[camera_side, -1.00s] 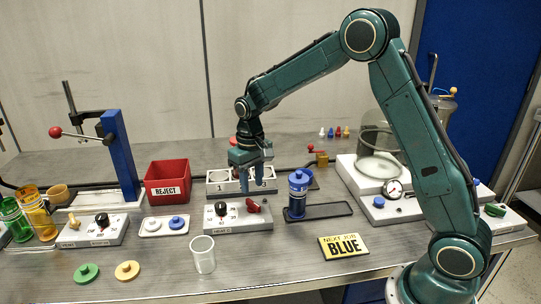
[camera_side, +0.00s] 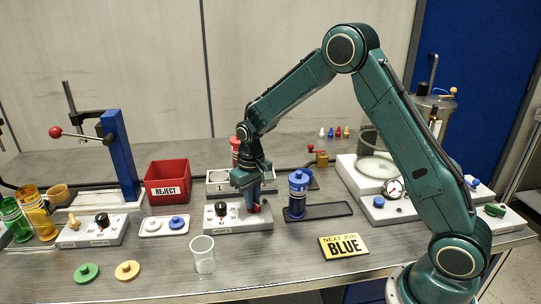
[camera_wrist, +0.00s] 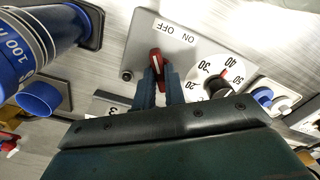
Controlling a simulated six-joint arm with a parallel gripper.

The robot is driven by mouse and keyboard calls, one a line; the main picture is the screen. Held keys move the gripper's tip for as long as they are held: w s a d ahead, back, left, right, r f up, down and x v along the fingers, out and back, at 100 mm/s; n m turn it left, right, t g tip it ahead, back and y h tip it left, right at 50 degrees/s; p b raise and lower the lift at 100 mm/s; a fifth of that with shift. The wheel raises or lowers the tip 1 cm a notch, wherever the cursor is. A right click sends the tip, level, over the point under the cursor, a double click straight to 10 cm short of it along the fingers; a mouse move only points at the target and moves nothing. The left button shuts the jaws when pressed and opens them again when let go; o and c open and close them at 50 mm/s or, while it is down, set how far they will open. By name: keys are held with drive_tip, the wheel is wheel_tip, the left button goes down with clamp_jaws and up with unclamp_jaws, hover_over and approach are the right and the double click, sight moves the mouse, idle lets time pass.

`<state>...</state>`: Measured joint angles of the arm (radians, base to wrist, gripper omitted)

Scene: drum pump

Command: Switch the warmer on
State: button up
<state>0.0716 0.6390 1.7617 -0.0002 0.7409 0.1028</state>
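The warmer is a light grey box (camera_side: 222,227) near the middle of the bench, with a black knob (camera_side: 222,209) and a red switch lever (camera_side: 254,209) on top. In the wrist view, the red lever (camera_wrist: 155,60) sits on a plate marked ON and OFF, beside a numbered dial (camera_wrist: 215,75). My gripper (camera_side: 252,203) is down at the lever, pointing downward. In the wrist view, my two blue fingers (camera_wrist: 158,84) stand on either side of the lever's end, with a narrow gap. Whether they press on it is unclear. The lever's setting is hard to read.
A blue-capped bottle (camera_side: 298,195) stands close right on a dark tray (camera_side: 330,211). A clear beaker (camera_side: 203,254) and a NEXT JOB BLUE sign (camera_side: 343,246) are in front. A white tray of lids (camera_side: 165,226) lies left; a red REJECT bin (camera_side: 167,181) is behind.

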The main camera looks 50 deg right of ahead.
clamp_jaws()
drive_tip(key=shift+m, duration=1.4)
drive_tip(key=m, duration=0.4)
drive_tip(key=shift+a, duration=0.1)
drive_tip(key=m, duration=0.7)
drive_tip(key=shift+w, duration=0.15)
drive_tip(key=o, duration=0.7)
unclamp_jaws()
drive_tip(key=shift+c, duration=0.2)
